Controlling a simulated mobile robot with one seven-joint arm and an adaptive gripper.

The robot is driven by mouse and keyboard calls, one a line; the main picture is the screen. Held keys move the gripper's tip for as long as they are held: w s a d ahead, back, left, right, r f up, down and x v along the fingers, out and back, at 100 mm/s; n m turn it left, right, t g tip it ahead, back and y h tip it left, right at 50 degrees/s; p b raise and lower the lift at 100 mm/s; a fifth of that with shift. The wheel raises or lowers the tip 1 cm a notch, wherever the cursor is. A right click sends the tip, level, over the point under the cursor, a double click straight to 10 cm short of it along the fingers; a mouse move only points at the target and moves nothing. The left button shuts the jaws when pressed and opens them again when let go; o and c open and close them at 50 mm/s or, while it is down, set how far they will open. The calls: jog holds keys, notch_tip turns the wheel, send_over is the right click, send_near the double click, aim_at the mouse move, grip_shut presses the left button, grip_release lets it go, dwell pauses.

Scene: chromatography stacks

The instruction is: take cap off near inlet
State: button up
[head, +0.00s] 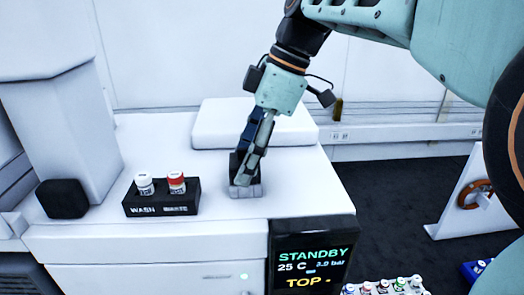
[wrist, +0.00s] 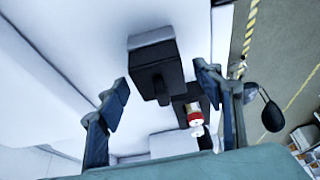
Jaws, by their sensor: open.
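My gripper (head: 246,178) points down over the front right of the white bench-top unit. In the wrist view my gripper (wrist: 164,84) is open, with its two fingers apart. A dark block (wrist: 156,78) with a grey part (wrist: 150,40) shows between and beyond the fingers, with gaps on both sides. In the head view the grey part (head: 246,192) lies below the fingertips, and the dark block (head: 235,163) is partly hidden behind them. I cannot tell which piece is the inlet's cap, nor whether the fingers touch anything.
A black rack (head: 161,209) marked WASH holds a white-capped bottle (head: 144,184) and a red-capped bottle (head: 177,182), left of my gripper. A display (head: 312,257) reads STANDBY and TOP. A raised white slab (head: 215,120) lies behind. Small vials (head: 385,287) stand lower right.

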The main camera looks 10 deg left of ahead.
jog(key=shift+a+f, duration=0.1)
jog(key=shift+f, duration=0.1)
jog(key=c, duration=1.1)
